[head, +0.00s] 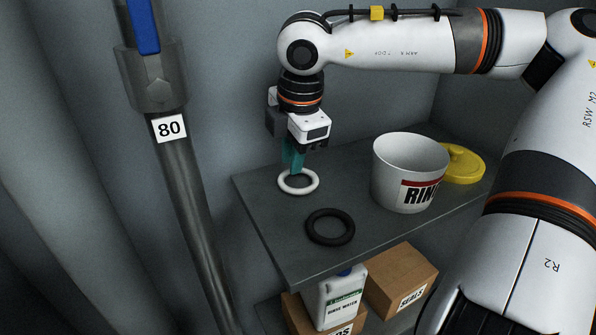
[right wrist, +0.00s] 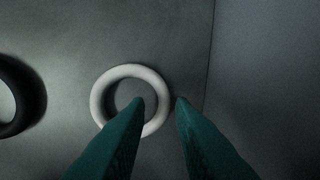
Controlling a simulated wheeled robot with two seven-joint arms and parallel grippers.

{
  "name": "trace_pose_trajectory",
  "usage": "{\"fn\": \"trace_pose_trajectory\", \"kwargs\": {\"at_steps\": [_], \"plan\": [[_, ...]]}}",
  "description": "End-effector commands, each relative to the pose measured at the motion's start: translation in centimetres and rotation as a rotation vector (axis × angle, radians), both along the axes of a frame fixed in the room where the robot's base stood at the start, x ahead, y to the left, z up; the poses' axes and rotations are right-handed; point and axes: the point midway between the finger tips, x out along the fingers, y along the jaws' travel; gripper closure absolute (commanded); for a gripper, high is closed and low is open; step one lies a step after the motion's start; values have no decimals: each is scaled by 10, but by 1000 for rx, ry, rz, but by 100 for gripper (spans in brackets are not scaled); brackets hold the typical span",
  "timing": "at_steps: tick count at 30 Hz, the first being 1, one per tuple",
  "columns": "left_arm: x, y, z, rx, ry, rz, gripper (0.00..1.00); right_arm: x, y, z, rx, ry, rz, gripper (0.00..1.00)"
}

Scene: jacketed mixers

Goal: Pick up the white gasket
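The white gasket (head: 300,192), a plain ring, lies flat near the left end of the grey shelf top (head: 258,215). My right gripper (head: 293,169) points down at the gasket's far side, its teal fingers in front of part of the wall. In the right wrist view the gasket (right wrist: 98,101) lies beneath the open fingers (right wrist: 160,102). One fingertip shows over the ring's hole and the other just outside its right rim, so that rim lies between them. I cannot tell how far down the fingertips reach. My left gripper is not in view.
A black ring (head: 330,241) lies in front of the gasket. A white bucket (head: 400,175) and a yellow lid (head: 464,165) stand to the right. A bottle (head: 342,300) and cardboard boxes (head: 398,275) sit below. A grey post (head: 190,205) marked 80 stands left.

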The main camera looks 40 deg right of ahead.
Motion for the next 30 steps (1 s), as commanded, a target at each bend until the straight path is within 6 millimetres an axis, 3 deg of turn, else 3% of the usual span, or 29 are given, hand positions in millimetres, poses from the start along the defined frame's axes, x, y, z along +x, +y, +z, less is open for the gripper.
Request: {"fn": "trace_pose_trajectory", "kwargs": {"at_steps": [4, 11, 16, 30], "plan": [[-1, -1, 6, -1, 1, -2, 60, 2, -1, -14, 0, 1, -1, 78], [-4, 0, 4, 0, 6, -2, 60, 3, -1, -17, 0, -1, -2, 78], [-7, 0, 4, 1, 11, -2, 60, 3, -1, -16, 0, -1, -2, 100], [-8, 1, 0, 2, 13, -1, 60, 2, -1, -16, -2, -3, -1, 100]]}}
